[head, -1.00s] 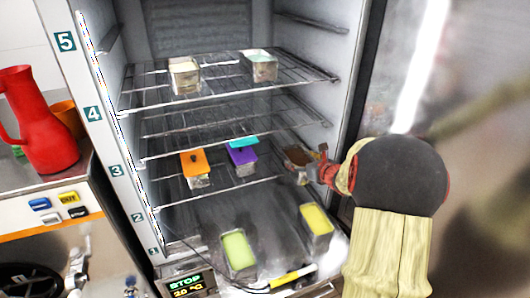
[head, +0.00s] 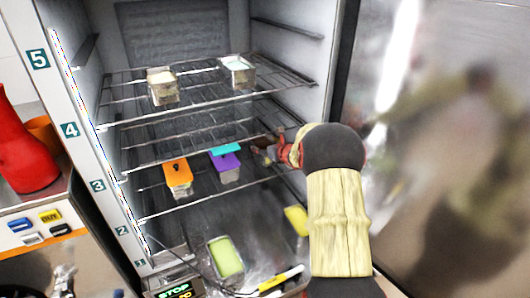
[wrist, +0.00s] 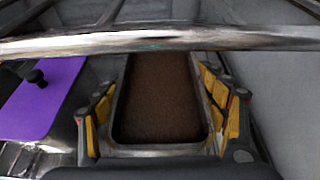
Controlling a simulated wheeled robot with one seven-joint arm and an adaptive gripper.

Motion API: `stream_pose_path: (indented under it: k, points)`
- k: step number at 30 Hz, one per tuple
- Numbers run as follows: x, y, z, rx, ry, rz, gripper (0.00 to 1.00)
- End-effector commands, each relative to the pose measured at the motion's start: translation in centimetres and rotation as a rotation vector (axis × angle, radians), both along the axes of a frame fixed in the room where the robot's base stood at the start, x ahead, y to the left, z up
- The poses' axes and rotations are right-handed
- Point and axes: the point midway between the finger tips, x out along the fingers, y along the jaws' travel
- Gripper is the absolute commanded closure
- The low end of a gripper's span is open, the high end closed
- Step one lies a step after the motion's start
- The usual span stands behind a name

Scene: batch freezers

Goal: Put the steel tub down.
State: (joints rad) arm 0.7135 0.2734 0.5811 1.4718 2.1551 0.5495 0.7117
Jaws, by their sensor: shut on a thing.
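The steel tub shows in the wrist view (wrist: 160,151) as a narrow metal rim around a dark brown filling. My gripper (wrist: 165,110) is shut on it, with yellow-padded fingers along its left and right sides. In the head view my gripper (head: 280,150) reaches into the right side of the open freezer, near the level of the middle wire shelf (head: 215,187). The tub is mostly hidden there by my gripper and the dim shelves. I cannot tell whether its base touches the shelf.
A purple-lidded tub (head: 226,165) stands just left of my gripper, with an orange-lidded tub (head: 177,173) beyond. A metal bar (wrist: 200,40) crosses above the held tub. Two open tubs stand on the upper shelf (head: 200,98); a green-filled one (head: 226,257) and a yellow-filled one stand below.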

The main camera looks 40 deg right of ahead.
Motion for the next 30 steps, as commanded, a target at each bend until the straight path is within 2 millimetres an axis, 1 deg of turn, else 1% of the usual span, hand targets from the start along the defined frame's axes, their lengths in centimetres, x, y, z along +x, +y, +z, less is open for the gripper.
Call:
stream_pose_path:
  k: [1, 3, 5, 17, 18, 27, 30]
  points:
    - [-0.2, 0.0, -1.3, 0.005, 0.006, -0.002, 0.76]
    - [-0.2, 0.0, -2.2, 0.005, 0.005, -0.002, 0.76]
    - [-0.1, 0.0, -2.7, 0.003, 0.003, -0.001, 0.76]
    - [-0.2, 0.0, -3.3, 0.001, 0.002, -0.001, 0.76]
    - [-0.3, 0.0, -3.5, 0.004, 0.006, -0.002, 0.27]
    - [-0.2, 0.0, -3.4, 0.004, 0.006, -0.001, 0.10]
    - [-0.2, 0.0, -3.5, 0.004, 0.006, -0.001, 0.09]
